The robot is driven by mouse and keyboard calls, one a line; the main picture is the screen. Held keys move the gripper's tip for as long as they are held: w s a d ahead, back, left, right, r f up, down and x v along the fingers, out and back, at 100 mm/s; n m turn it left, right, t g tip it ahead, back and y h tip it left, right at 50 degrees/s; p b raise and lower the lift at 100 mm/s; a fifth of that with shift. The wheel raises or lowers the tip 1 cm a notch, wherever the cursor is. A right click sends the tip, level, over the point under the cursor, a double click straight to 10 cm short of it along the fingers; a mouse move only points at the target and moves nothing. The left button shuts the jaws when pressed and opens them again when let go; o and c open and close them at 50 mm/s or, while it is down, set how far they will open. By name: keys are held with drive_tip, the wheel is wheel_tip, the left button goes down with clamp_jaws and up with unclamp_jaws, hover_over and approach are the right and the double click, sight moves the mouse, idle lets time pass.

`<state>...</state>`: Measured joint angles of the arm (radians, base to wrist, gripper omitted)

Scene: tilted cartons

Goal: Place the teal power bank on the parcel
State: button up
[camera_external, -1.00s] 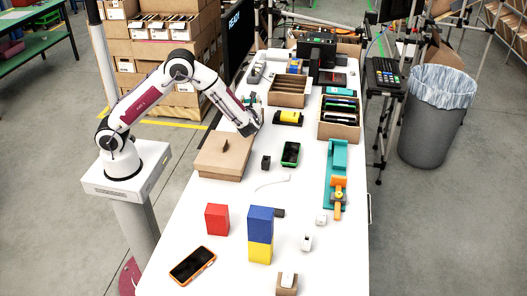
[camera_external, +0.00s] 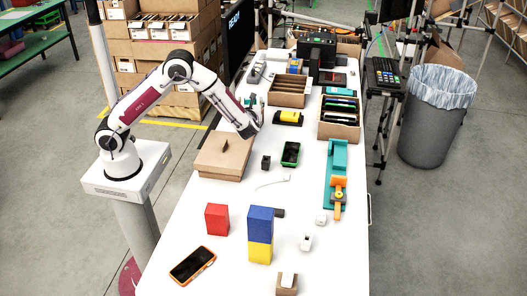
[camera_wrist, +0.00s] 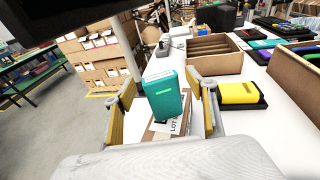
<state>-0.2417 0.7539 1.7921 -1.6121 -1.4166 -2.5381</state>
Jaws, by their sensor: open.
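The teal power bank (camera_wrist: 168,95) stands upright, slightly tilted, between the two fingers in the wrist view. My gripper (camera_wrist: 165,105) is open, with a finger on either side of the power bank and a visible gap to each side. A brown cardboard parcel with a white label (camera_wrist: 173,128) shows just below the power bank. Its lower part is hidden by my gripper, and I cannot tell whether the power bank touches it. In the external view my gripper (camera_external: 250,130) is low beside a large tan carton (camera_external: 222,160), and the power bank is hard to make out.
A divided cardboard box (camera_external: 289,92) and a box of dark items (camera_external: 339,120) stand farther back. A yellow-black item (camera_external: 288,118) and a green-edged device (camera_external: 291,154) lie to the right. Red (camera_external: 217,219) and blue (camera_external: 260,222) blocks stand in front.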

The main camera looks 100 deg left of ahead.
drive_tip(key=v, duration=1)
drive_tip(key=shift+d, duration=0.1)
idle(0.5)
drive_tip(key=shift+w, duration=0.15)
